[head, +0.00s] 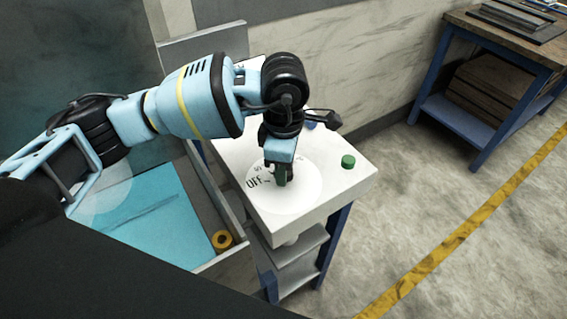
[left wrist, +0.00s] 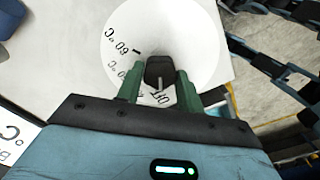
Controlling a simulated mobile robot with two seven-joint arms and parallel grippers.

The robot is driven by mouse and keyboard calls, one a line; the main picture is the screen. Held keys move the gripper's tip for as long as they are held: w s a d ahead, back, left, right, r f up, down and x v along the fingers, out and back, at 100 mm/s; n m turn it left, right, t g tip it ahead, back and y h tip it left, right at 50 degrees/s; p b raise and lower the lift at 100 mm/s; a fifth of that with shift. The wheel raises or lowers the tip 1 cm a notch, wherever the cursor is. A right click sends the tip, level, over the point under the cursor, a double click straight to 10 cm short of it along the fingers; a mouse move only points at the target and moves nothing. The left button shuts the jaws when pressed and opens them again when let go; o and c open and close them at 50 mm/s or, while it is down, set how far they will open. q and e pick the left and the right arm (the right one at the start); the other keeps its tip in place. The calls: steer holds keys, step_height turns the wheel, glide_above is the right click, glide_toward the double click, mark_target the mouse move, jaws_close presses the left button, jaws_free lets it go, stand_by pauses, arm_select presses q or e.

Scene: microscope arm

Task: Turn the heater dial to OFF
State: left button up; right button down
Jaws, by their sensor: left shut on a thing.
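The heater dial has a dark knob (left wrist: 159,70) on a round white disc (head: 303,193) printed with temperature marks and the word OFF. The disc lies on top of a white box-shaped unit (head: 350,182). My left gripper (head: 281,177) reaches down over the disc, its green fingers shut on the knob. In the left wrist view, my left gripper (left wrist: 159,88) has one finger on each side of the knob. A pale line on the knob's near side points toward the OFF lettering. In the head view, the fingers largely hide the knob. My right gripper is not in view.
A green button (head: 348,161) stands on the unit's right side. A blue item (head: 309,125) is partly hidden behind my wrist. A workbench (head: 500,60) stands at the back right; the floor between is clear.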

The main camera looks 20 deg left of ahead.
arm_select(q)
steer(key=shift+r, duration=0.1)
steer(key=o, duration=1)
steer(key=shift+r, duration=3.9)
